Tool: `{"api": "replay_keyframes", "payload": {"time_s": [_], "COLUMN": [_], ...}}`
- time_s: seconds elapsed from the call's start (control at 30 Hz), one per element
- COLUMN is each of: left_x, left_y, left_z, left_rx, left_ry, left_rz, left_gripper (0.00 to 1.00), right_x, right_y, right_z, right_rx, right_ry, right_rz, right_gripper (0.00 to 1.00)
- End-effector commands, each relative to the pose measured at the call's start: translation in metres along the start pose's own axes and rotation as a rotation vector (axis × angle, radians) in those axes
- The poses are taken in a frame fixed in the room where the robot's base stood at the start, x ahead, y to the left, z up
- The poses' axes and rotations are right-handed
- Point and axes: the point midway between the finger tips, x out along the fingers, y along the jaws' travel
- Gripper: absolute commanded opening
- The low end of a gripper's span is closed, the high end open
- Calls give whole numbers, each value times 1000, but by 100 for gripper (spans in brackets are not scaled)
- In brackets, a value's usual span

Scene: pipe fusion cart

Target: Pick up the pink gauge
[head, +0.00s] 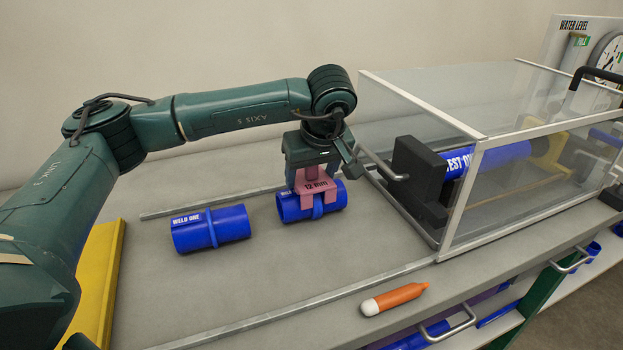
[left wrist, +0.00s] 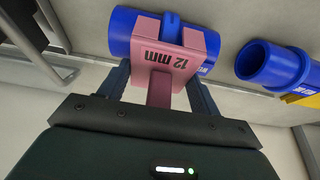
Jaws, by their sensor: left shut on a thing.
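The pink gauge (head: 318,187) is marked "12 mm" and sits astride the raised middle ring of a blue pipe (head: 337,200). My left gripper (head: 311,178) is above that pipe and shut on the gauge's narrow stem. In the left wrist view the pink gauge (left wrist: 172,58) stands between the two fingers, and its prongs lie either side of the blue pipe's ring (left wrist: 170,28). The fingertips are partly hidden behind the gauge. My right gripper is not in view.
Another blue pipe (head: 210,229), marked "WELD ONE", lies to the left. A clear-walled box (head: 471,198) with a metal frame stands close on the right. An orange and white marker (head: 395,298) lies near the front edge. Low metal rails (head: 290,308) border the worktop.

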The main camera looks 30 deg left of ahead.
Motion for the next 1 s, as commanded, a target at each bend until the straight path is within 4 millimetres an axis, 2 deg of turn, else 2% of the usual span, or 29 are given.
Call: {"api": "replay_keyframes", "payload": {"time_s": [0.1, 0.37, 0.8, 1.0], "left_x": [0, -6, -80, -87], "left_y": [0, 1, 1, 0], "left_z": [0, -3, -33, -36], "left_rx": [0, -1, -1, 0], "left_ry": [0, 1, 2, 0], "left_rz": [1, 3, 3, 1], "left_gripper": [37, 36, 36, 36], "right_x": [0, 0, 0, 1], "right_y": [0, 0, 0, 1], "right_z": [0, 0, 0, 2], "right_rx": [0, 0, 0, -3], "right_ry": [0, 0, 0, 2], "right_rz": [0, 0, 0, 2], "right_gripper": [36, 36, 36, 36]}}
